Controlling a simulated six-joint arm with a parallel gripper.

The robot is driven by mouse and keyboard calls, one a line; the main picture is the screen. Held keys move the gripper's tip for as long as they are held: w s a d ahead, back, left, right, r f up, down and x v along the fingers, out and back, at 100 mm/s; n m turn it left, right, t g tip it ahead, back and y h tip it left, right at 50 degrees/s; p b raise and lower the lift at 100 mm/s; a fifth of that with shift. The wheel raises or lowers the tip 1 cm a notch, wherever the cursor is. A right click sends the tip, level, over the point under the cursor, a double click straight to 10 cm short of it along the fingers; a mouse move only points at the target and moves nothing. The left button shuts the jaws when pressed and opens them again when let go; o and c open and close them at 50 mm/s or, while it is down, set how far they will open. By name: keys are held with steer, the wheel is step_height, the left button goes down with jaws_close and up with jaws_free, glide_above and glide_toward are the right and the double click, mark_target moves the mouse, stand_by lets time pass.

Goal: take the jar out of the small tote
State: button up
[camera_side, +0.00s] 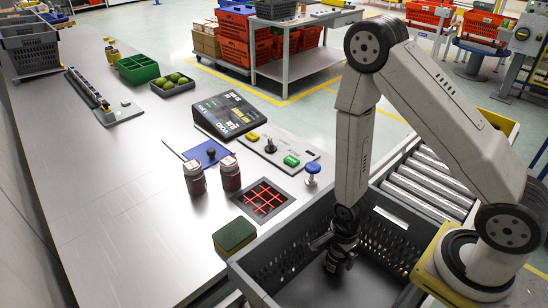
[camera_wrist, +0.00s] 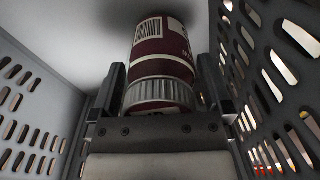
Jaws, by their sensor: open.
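A jar (camera_wrist: 162,55) with a dark red and white label, a barcode and a ribbed grey lid lies in the grey slotted tote (camera_side: 280,268). In the wrist view its lid end faces my gripper (camera_wrist: 161,80). My gripper is open, with one finger on each side of the lid. I cannot tell whether the fingers touch it. In the side view my gripper (camera_side: 338,262) is down inside the tote, and the jar cannot be made out there. The tote's perforated walls (camera_wrist: 265,75) rise on both sides in the wrist view.
Two dark red jars (camera_side: 195,182) (camera_side: 231,178) with light lids stand on the metal bench (camera_side: 120,210). A green-and-brown block (camera_side: 234,236) sits near the tote's left rim. A red-lit grid (camera_side: 263,199) and control panels are behind it. Rollers (camera_side: 425,182) lie to the right.

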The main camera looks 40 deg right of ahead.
jaws_close()
steer(key=shift+r, duration=0.15)
steer(key=shift+r, duration=4.85)
steer(key=shift+r, duration=0.15)
